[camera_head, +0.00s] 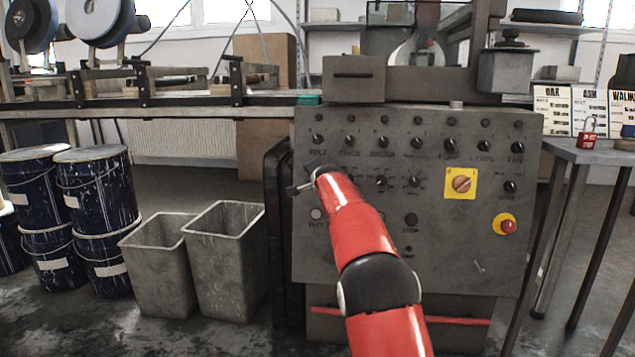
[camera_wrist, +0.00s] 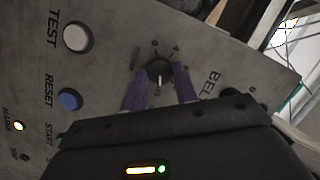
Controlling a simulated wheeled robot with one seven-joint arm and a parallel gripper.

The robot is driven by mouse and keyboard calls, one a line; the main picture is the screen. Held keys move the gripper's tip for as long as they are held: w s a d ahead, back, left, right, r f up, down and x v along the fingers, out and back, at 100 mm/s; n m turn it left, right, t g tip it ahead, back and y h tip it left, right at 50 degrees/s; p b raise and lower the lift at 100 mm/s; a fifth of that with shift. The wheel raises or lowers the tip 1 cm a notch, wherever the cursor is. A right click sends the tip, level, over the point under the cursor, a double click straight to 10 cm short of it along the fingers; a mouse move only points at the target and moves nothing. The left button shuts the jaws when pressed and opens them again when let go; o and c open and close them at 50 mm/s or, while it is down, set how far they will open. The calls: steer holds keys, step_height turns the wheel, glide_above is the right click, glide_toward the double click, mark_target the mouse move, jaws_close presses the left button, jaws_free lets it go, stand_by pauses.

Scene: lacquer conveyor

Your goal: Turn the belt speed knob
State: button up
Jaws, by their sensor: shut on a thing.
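A round dark knob (camera_wrist: 153,70) with a white pointer line sits on the grey control panel (camera_wrist: 110,30). Its line points down in the wrist view, and small marks ring it. The two purple fingers of my gripper (camera_wrist: 160,83) are shut on it, one on each side. A label beginning "BEL" lies to its right there, partly hidden by my gripper. In the head view my gripper (camera_head: 312,177) is at the panel's left side, below the word "BELT", and hides this knob.
A white TEST button (camera_wrist: 77,36) and a blue RESET button (camera_wrist: 69,99) are near my gripper. The panel also bears a yellow-backed rotary switch (camera_head: 461,183) and a red stop button (camera_head: 507,226). Two grey bins (camera_head: 225,265) stand left, a table (camera_head: 590,152) right.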

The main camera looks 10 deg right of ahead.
steer(key=shift+f+m, duration=0.2)
steer(key=shift+m, duration=0.3)
steer(key=o, duration=1)
steer(key=shift+r, duration=0.1)
steer(key=shift+v, duration=3.85)
